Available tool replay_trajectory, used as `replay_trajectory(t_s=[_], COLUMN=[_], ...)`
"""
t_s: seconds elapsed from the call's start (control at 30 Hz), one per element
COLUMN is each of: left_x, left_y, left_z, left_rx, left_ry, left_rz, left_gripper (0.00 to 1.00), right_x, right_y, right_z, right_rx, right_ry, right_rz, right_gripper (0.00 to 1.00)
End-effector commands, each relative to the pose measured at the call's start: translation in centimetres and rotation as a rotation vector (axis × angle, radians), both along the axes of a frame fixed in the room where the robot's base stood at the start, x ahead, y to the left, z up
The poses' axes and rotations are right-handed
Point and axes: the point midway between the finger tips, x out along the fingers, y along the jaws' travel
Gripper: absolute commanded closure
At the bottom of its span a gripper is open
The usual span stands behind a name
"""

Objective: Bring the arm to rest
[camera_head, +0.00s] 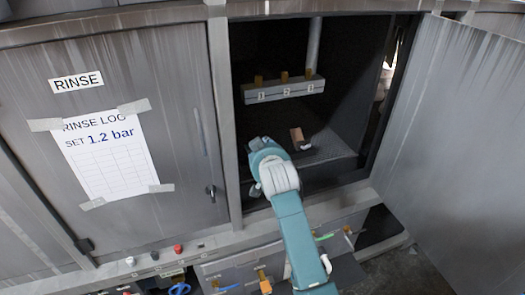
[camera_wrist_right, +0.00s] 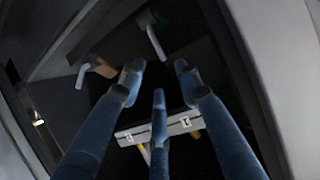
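My right arm (camera_head: 290,215) reaches up from the bottom of the head view to the open cabinet. Its far end is at the opening, and its fingers are mostly hidden there. In the right wrist view my right gripper (camera_wrist_right: 159,76) is open, its blue fingers spread with nothing between them. Beyond the fingers is a pale bar (camera_wrist_right: 152,131) with dark marks. My left gripper is in neither view.
The cabinet holds a labelled grey bar (camera_head: 284,91) and a brown piece (camera_head: 298,139) on its floor. The open door (camera_head: 455,130) stands at right. A shut RINSE door (camera_head: 175,90) is at left. Small items (camera_head: 262,280) lie below.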

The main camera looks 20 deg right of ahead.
Motion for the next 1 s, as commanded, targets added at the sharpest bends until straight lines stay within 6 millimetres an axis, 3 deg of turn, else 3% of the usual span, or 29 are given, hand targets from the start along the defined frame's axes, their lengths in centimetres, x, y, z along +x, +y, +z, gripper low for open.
replay_trajectory(t_s=[0.2,0.6,0.73,0.87,1.0], left_x=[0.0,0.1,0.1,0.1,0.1], left_y=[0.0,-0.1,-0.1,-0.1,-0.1], left_z=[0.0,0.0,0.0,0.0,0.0], left_rx=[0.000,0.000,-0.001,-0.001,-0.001], left_ry=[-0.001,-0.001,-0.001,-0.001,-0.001], left_rz=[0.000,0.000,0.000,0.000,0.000], left_gripper=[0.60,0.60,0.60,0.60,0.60], right_x=[-1.5,-1.5,-2.7,-7.2,-15.7], right_y=[0.3,0.3,0.0,-0.7,-1.1], right_z=[0.6,0.6,-0.8,-5.4,-11.6], right_rx=[0.001,0.000,-0.002,-0.010,-0.021], right_ry=[0.001,0.001,0.030,0.136,0.315], right_rz=[0.001,0.000,0.001,0.014,0.054], right_gripper=[0.66,0.66,0.66,0.66,0.66])
